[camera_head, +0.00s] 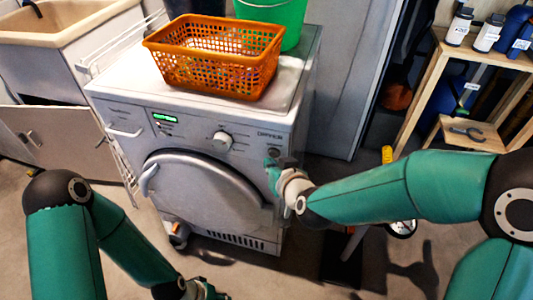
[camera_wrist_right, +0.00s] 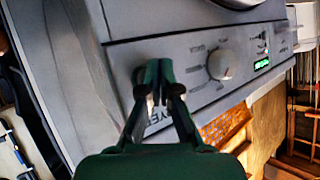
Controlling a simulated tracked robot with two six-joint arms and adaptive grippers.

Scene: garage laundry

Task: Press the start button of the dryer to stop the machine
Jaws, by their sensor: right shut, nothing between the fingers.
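The grey dryer (camera_head: 192,132) stands in the middle of the head view, with a lit green display (camera_head: 165,117) and a round dial (camera_head: 222,141) on its panel. A small round button (camera_head: 274,152) sits at the panel's right end, below the lettering. My right gripper (camera_head: 270,163) is shut and empty, with its tips at or just below this button. In the right wrist view the shut fingertips (camera_wrist_right: 152,68) are at the panel (camera_wrist_right: 190,50) and hide most of the button; contact cannot be told. My left gripper (camera_head: 203,290) is low, at the bottom edge, partly cut off.
An orange basket (camera_head: 213,62) and a green bucket (camera_head: 277,20) stand on the dryer. A sink (camera_head: 65,22) is at the left. A wooden shelf (camera_head: 432,78) with bottles is at the right. Open floor lies in front of the dryer.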

